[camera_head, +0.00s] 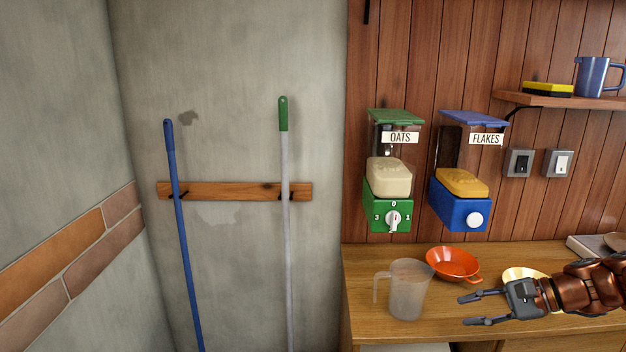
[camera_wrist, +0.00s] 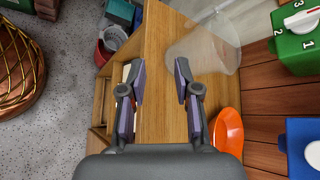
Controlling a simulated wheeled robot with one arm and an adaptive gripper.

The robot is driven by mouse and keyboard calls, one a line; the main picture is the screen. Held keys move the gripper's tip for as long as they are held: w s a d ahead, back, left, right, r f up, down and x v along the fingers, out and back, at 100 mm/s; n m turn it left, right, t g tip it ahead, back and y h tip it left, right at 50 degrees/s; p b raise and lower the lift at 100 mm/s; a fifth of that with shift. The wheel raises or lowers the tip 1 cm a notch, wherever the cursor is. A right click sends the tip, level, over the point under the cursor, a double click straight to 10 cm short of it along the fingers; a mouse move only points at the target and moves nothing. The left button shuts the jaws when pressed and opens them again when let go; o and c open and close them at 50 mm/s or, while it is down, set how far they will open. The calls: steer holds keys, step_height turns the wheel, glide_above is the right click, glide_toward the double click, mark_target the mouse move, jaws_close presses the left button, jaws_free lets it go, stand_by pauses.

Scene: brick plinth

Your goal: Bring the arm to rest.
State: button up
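My gripper (camera_head: 466,310) reaches in from the right above the wooden counter and points left. Its two fingers are spread apart with nothing between them. In the wrist view the open gripper (camera_wrist: 158,75) shows bare counter between its fingers. A clear jug (camera_head: 407,292) stands on the counter to the left of the fingertips, apart from them; it also shows in the wrist view (camera_wrist: 207,45). An orange bowl (camera_head: 453,263) lies behind the gripper, near the wall.
A pale yellow dish (camera_head: 524,274) is partly hidden behind my arm. The OATS dispenser (camera_head: 389,190) and FLAKES dispenser (camera_head: 461,190) hang on the plank wall above the counter (camera_head: 362,325). A shelf (camera_head: 560,101) holds a blue mug (camera_head: 592,76). Two poles hang left.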

steer(key=s+a+r+n+g+h+p, duration=0.1)
steer(key=s+a+n+g+h, duration=0.2)
steer(key=s+a, duration=0.5)
steer(key=s+a+r+n+g+h+p, duration=0.1)
steer(key=s+a+r+n+g, duration=0.25)
steer(key=a, duration=0.75)
steer(key=s+f+n+h+p, duration=0.2)
steer(key=s+n+h, duration=0.4)
steer(key=s, duration=1.1)
steer(key=shift+s+d+f+n+g+h+p, duration=0.35)
steer(key=shift+f+n, duration=0.55)
steer(key=shift+n, duration=0.15)
